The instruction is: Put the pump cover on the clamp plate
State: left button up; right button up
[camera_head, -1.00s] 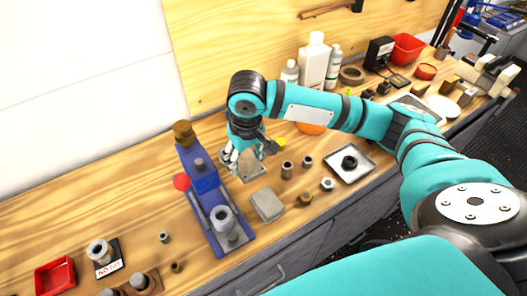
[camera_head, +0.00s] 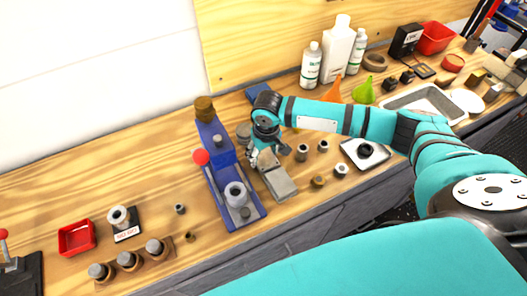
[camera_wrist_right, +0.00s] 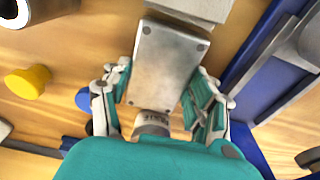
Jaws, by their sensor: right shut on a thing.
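The pump cover, a grey rectangular plate with screw heads at its corners (camera_wrist_right: 165,65), is between the fingers of my right gripper (camera_wrist_right: 163,100). In the head view the cover (camera_head: 267,159) shows just below the right gripper (camera_head: 264,155), partly hidden by it. A flat grey block, apparently the clamp plate (camera_head: 281,184), lies just in front of the cover. Its edge also shows at the top of the wrist view (camera_wrist_right: 195,8). I cannot tell whether cover and block touch or overlap. My left gripper is out of view.
A blue press with a red knob (camera_head: 213,148) stands close on the left. Small metal parts and a square tray (camera_head: 365,153) are to the right. Bottles (camera_head: 337,48) stand at the back. Bare wood lies at the left rear.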

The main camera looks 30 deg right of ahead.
jog(key=o, duration=1.4)
jog(key=shift+o, duration=0.2)
